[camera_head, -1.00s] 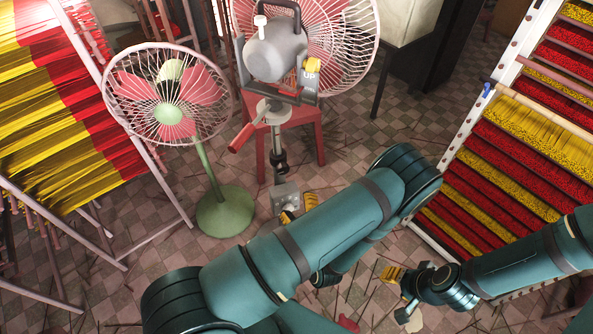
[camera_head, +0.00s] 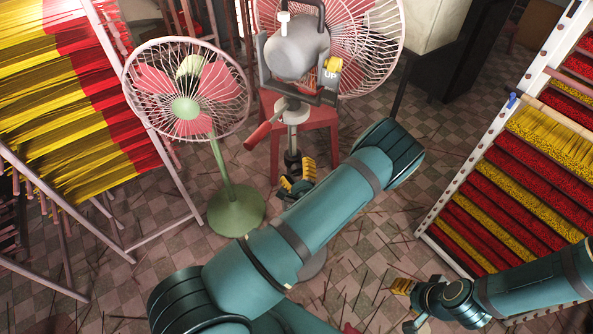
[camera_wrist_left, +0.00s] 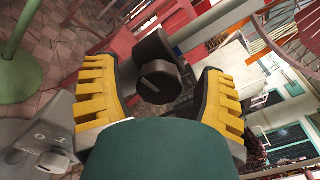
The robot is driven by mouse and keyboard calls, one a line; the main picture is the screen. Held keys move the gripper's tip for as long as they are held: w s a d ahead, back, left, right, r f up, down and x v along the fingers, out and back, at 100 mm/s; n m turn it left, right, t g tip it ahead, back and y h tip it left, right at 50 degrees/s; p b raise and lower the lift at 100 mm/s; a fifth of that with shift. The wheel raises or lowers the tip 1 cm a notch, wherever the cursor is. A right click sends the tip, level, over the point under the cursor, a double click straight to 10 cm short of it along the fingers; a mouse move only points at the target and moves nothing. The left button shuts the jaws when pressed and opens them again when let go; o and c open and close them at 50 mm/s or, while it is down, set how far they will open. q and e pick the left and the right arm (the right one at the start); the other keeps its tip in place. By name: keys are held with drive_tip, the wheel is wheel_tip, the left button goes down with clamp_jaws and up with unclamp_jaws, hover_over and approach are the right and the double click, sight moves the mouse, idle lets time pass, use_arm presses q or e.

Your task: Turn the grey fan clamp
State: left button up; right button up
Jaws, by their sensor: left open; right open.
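The grey fan's round motor housing (camera_head: 297,48) sits atop a pole in the head view. Its dark grey clamp (camera_head: 292,158) is on the pole below a red-handled crank, partly hidden by my left gripper. In the left wrist view the clamp (camera_wrist_left: 157,72) has a round slotted knob facing the camera. My left gripper (camera_head: 299,178) is open, with its yellow-padded fingers on either side of the clamp knob in the wrist view. I cannot tell whether they touch it. My right gripper (camera_head: 407,306) is open and empty at the lower right.
A green-based fan (camera_head: 236,210) stands left of the pole. A red stool (camera_head: 325,118) is close behind it. A grey switch box (camera_wrist_left: 45,150) is at lower left in the wrist view. Incense racks (camera_head: 520,170) flank both sides. Sticks litter the floor.

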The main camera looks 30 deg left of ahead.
use_arm(q)
drive_tip(key=c, duration=1.2)
drive_tip(key=m+p, duration=0.1)
drive_tip(key=m, duration=0.1)
drive_tip(key=m+p, duration=0.1)
drive_tip(key=m, duration=0.1)
drive_tip(key=shift+w+r+m, duration=0.1)
drive_tip(key=shift+r+m, duration=0.1)
drive_tip(key=shift+m, duration=0.1)
drive_tip(key=m+p, duration=0.2)
drive_tip(key=m, duration=0.2)
drive_tip(key=shift+d+m, duration=0.1)
drive_tip(key=shift+m, duration=0.2)
drive_tip(key=m+p, duration=0.1)
drive_tip(key=m, duration=0.3)
drive_tip(key=shift+w+m+p, duration=0.15)
drive_tip(key=shift+m+p, duration=0.15)
drive_tip(key=m, duration=0.4)
drive_tip(key=shift+f+m+p, duration=0.15)
drive_tip(key=shift+m+p, duration=0.25)
drive_tip(key=shift+m, duration=0.3)
